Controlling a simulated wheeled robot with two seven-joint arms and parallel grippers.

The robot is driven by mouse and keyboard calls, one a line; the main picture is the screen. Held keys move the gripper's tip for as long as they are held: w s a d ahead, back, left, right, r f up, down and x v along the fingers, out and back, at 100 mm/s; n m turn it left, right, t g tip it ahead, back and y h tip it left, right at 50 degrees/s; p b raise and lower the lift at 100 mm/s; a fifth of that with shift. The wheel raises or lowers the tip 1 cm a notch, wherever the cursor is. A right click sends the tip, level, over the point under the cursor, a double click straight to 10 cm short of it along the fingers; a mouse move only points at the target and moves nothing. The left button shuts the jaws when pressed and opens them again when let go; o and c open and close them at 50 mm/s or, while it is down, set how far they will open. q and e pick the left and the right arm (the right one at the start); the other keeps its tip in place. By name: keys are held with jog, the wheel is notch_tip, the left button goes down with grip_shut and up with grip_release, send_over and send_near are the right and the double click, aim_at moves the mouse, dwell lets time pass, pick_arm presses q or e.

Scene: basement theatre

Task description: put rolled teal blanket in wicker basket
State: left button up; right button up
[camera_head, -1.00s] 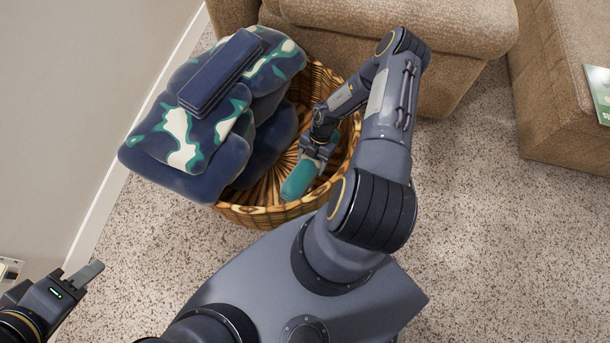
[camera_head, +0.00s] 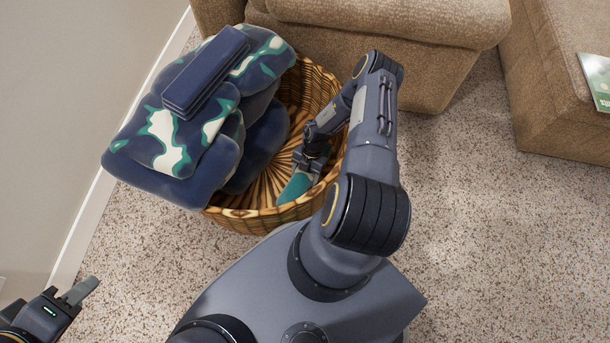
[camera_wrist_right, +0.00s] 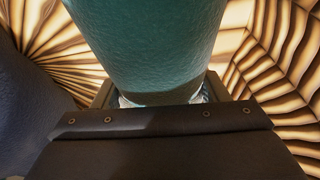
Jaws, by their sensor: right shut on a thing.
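The rolled teal blanket (camera_head: 294,187) is inside the wicker basket (camera_head: 262,218), near its front right wall. My right gripper (camera_head: 308,165) reaches down into the basket and is shut on the blanket. In the right wrist view the blanket (camera_wrist_right: 150,45) stands out from between the fingers, with striped wicker on both sides. Whether it touches the basket floor cannot be told. My left gripper (camera_head: 82,291) is at the lower left, away from the basket; only part of it shows, and its opening is unclear.
Navy patterned cushions (camera_head: 178,135) fill the basket's left side and overhang its rim, with a folded navy cloth (camera_head: 205,72) on top. A brown armchair (camera_head: 400,25) stands right behind the basket. Another brown seat (camera_head: 560,90) holds a green booklet (camera_head: 598,80). Carpet at right is clear.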

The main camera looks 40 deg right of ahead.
jog(key=shift+f, duration=0.2)
jog(key=o, duration=1.1)
jog(key=shift+r, duration=0.1)
jog(key=shift+o, duration=0.2)
